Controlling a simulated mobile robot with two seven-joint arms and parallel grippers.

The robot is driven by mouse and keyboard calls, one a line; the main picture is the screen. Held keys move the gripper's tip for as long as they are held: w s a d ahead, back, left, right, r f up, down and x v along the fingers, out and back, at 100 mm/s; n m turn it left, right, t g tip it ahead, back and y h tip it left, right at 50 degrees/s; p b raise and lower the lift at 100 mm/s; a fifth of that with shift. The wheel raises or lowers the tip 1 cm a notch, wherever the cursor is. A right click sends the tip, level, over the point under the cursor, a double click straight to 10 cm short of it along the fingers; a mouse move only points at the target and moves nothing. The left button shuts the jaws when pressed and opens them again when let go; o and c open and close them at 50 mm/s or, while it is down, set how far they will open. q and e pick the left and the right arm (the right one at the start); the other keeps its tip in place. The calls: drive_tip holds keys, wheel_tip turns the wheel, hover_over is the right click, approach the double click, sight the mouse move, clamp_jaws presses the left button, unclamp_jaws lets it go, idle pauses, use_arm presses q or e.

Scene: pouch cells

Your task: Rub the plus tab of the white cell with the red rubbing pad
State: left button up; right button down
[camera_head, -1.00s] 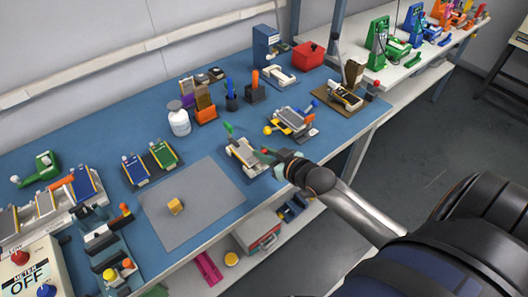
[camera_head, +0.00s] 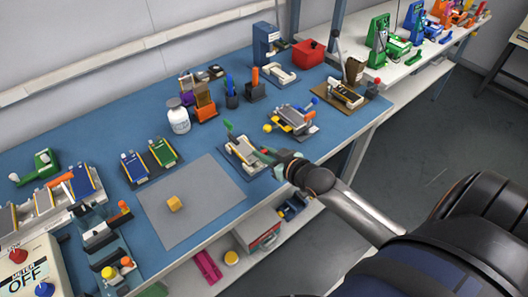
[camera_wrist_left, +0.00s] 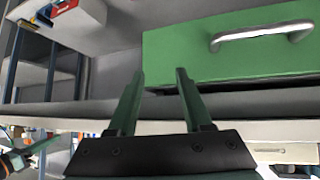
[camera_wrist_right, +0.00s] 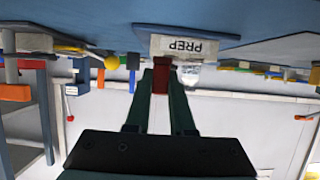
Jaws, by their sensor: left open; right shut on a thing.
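The PREP fixture (camera_head: 238,164) stands on the blue bench, right of the grey mat. It holds a pale flat piece (camera_head: 243,150), probably the white cell; its tabs are too small to tell apart. A green knob (camera_head: 228,126) rises at its far end. My right gripper (camera_head: 267,153) is at the fixture's right side. In the right wrist view it is shut on the red rubbing pad (camera_wrist_right: 161,72), which shows close to the PREP label (camera_wrist_right: 183,46). I cannot tell whether the pad touches a tab. My left gripper (camera_wrist_left: 160,74) is open and empty, facing a green drawer front (camera_wrist_left: 235,55).
The grey mat (camera_head: 215,180) carries a yellow block (camera_head: 174,204). A clamp fixture with yellow and blue knobs (camera_head: 293,120) stands just beyond the PREP fixture. A white bottle (camera_head: 179,119) and blue and green cells (camera_head: 162,152) lie to the left. A meter (camera_head: 30,268) is front left.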

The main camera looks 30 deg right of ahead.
drive_tip(key=shift+a, duration=0.2)
drive_tip(key=shift+s+a+f+p, duration=0.1)
drive_tip(key=shift+a+p, duration=0.4)
drive_tip(key=shift+a, duration=0.15)
drive_tip(key=shift+d, duration=0.85)
drive_tip(key=shift+a+p, duration=0.65)
drive_tip(key=shift+a, duration=0.2)
drive_tip(key=shift+d, duration=0.85)
drive_tip(key=shift+a+p, duration=0.55)
drive_tip(key=shift+a, duration=0.3)
drive_tip(key=shift+d, duration=0.85)
